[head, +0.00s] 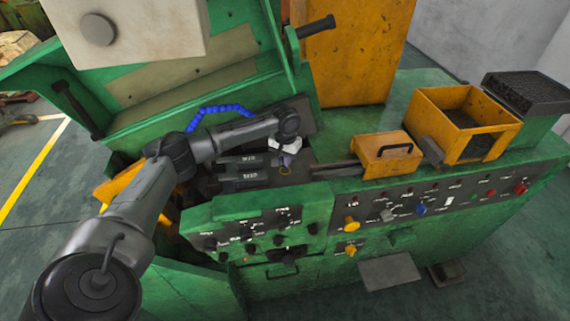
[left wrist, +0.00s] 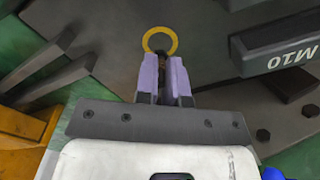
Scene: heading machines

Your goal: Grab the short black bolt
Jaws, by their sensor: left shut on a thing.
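My left gripper (left wrist: 164,72) shows from above in the left wrist view, its two purple fingers close together. A narrow dark piece, which looks like the black bolt (left wrist: 162,66), is between the fingertips and mostly hidden by them. A yellow ring (left wrist: 160,40) shows just beyond the fingertips, over the dark grey surface. In the head view the left gripper (head: 287,161) is small, low over the dark bed of the green machine. The bolt cannot be made out there. My right gripper is in neither view.
A dark block marked M10 (left wrist: 285,47) lies right of the fingers. Two dark bars (left wrist: 45,70) lie to the left. In the head view a yellow box with a handle (head: 386,154) and an open yellow bin (head: 460,122) stand to the right. A blue segmented hose (head: 215,112) runs behind the arm.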

